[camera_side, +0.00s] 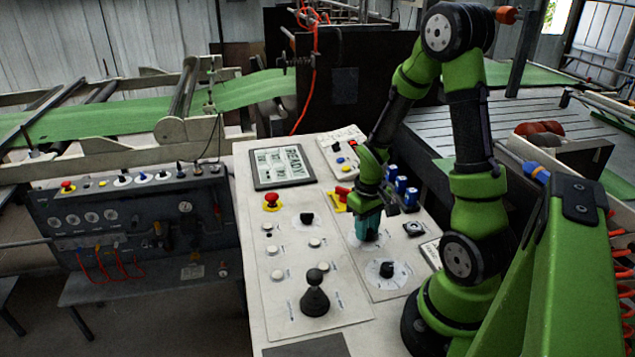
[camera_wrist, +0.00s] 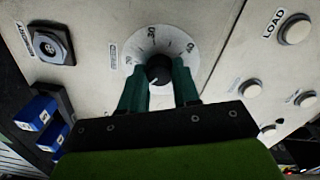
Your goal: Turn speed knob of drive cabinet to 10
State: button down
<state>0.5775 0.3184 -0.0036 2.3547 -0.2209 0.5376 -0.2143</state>
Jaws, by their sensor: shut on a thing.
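The drive cabinet (camera_side: 253,225) is a white sloped console with knobs and buttons. In the wrist view, a small black speed knob (camera_wrist: 158,69) sits in a pale round dial (camera_wrist: 163,33) with printed numbers, partly too small to read. My gripper (camera_side: 367,237) points down at the upper right panel of the console. Its two teal fingers also show in the wrist view (camera_wrist: 158,64), one on each side of the knob, shut on it.
Another black knob on a white dial (camera_side: 387,270) lies just below my gripper. Blue switches (camera_side: 400,185) and a square-framed socket (camera_side: 413,229) are to its right. A red emergency button (camera_side: 271,200), a black joystick (camera_side: 315,298) and white buttons stand to its left.

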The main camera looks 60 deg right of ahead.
jog(key=shift+n, duration=1.2)
jog(key=c, duration=0.8)
grip_release()
notch_tip(320, 180, up, 17)
jog(key=shift+a, duration=0.3)
